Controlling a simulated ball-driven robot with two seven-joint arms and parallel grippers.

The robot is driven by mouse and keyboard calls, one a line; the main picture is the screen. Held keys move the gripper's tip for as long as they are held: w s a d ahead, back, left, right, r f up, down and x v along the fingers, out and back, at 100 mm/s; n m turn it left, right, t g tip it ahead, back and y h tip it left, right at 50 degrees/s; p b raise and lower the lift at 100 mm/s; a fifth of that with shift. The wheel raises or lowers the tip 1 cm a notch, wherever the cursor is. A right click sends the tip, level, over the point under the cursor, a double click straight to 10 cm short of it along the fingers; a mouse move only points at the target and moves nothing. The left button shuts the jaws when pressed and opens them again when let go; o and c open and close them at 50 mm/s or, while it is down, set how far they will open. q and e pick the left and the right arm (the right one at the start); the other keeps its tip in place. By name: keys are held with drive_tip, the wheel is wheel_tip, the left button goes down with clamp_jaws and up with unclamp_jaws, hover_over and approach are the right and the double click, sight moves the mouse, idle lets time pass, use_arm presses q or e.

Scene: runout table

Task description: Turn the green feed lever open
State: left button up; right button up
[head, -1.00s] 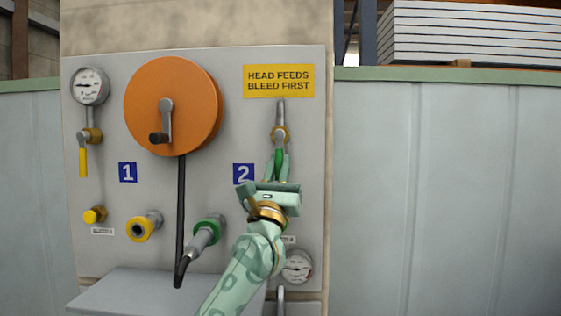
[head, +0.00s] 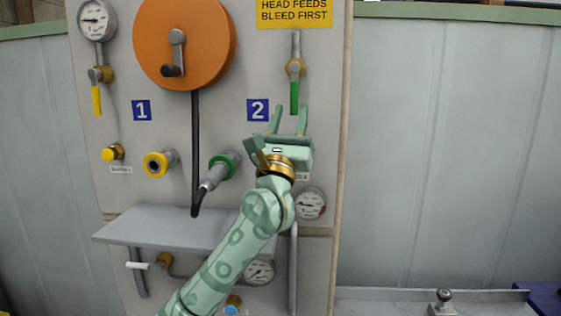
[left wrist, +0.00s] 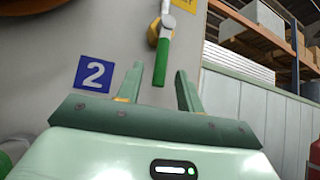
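The green feed lever (head: 295,97) hangs straight down from its brass valve (head: 295,68) below the yellow sign. It also shows in the left wrist view (left wrist: 172,47), above and between the fingers. My left gripper (head: 289,110) is open and empty, its two fingers pointing up at the lever's lower end. My right gripper is not in view.
An orange reel (head: 184,40) and a yellow lever (head: 97,98) are on the panel's left. A green-ringed hose coupling (head: 224,165) sits left of my gripper. A grey shelf (head: 165,228) juts out below. A gauge (head: 310,203) is beside my wrist.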

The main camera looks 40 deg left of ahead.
use_arm(q)
drive_tip(key=b+v, duration=0.3)
drive_tip(key=v, duration=0.9)
drive_tip(key=shift+y+b, duration=0.3)
